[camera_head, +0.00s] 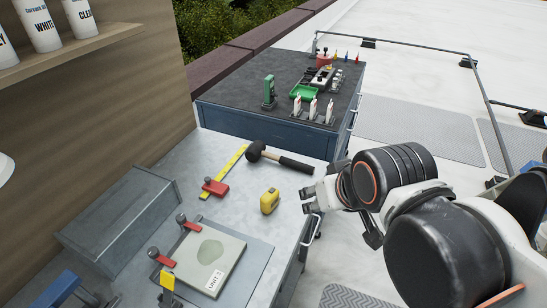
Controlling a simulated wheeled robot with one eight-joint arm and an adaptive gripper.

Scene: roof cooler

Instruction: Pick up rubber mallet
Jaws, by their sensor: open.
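The rubber mallet (256,150) lies on the grey metal bench, near its far edge. Its black head is at the left and its dark handle points right toward the bench's right edge. My gripper (306,201) is open and empty, at the right edge of the bench. It is nearer to the camera than the mallet handle and apart from it in the picture. How high it is above the bench is hard to tell.
A yellow tape measure (270,201) stands left of my gripper. A yellow ruler (226,170) and a red clamp (215,188) lie left of the mallet. A panel (208,262) is clamped in front. A dark cabinet (230,95) with tools and a green tray (302,92) stands behind.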

